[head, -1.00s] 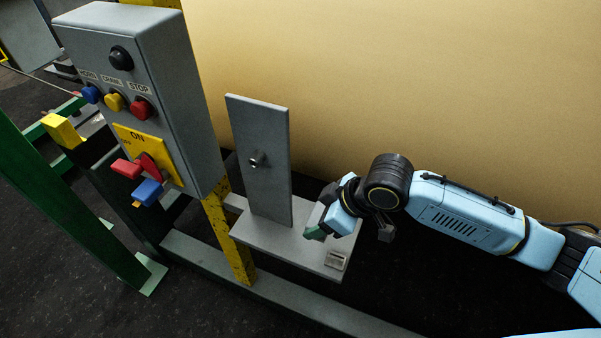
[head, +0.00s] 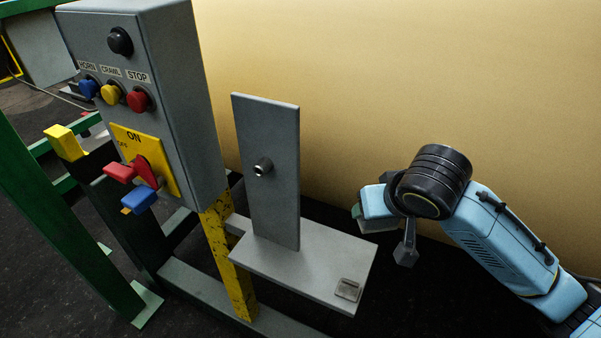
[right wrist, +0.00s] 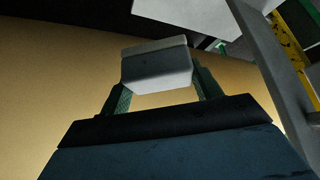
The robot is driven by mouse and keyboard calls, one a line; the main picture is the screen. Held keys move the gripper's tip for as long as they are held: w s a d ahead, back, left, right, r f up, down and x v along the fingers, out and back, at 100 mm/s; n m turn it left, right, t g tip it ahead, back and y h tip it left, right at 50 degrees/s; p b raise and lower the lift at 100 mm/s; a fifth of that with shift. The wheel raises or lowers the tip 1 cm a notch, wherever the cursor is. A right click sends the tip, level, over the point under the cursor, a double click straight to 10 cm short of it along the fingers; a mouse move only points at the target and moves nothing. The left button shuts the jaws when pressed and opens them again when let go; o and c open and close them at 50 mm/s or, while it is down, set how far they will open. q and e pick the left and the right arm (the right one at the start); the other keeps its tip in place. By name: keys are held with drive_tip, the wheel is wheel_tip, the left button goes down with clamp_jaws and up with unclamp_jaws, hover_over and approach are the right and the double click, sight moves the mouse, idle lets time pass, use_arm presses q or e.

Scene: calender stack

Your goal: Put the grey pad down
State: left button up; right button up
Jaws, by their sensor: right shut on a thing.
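The grey pad (right wrist: 155,68) is a small block held between the green fingers of my right gripper in the right wrist view. In the head view my right gripper (head: 372,216) is off the right end of the grey shelf (head: 290,262), with dark floor and tan wall behind it. The pad (head: 379,226) shows there only as a small grey edge under the gripper. The gripper and pad look apart from the shelf. My left gripper is in neither view.
A grey upright plate (head: 272,190) with a short metal peg stands on the shelf. A small metal-framed plate (head: 347,289) lies at its near right corner. A grey control box (head: 190,100) with buttons and a red lever stands left on a yellow post (head: 228,260). Most of the shelf top is bare.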

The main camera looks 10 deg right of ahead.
drive_tip(key=shift+a+n+p, duration=0.25)
drive_tip(key=shift+n+p, duration=0.05)
drive_tip(key=shift+p, duration=0.1)
drive_tip(key=s+a+f+n+g+y+p, duration=0.25)
drive_tip(key=a+n+y+p, duration=0.25)
drive_tip(key=a+n+p, duration=0.4)
drive_tip(key=shift+n+g, duration=0.25)
drive_tip(key=shift+n, duration=0.55)
drive_tip(key=f, duration=1)
drive_tip(key=shift+w+d+f, duration=0.2)
drive_tip(key=shift+w+d, duration=0.15)
drive_tip(key=o, duration=1)
drive_tip(key=shift+f, duration=0.15)
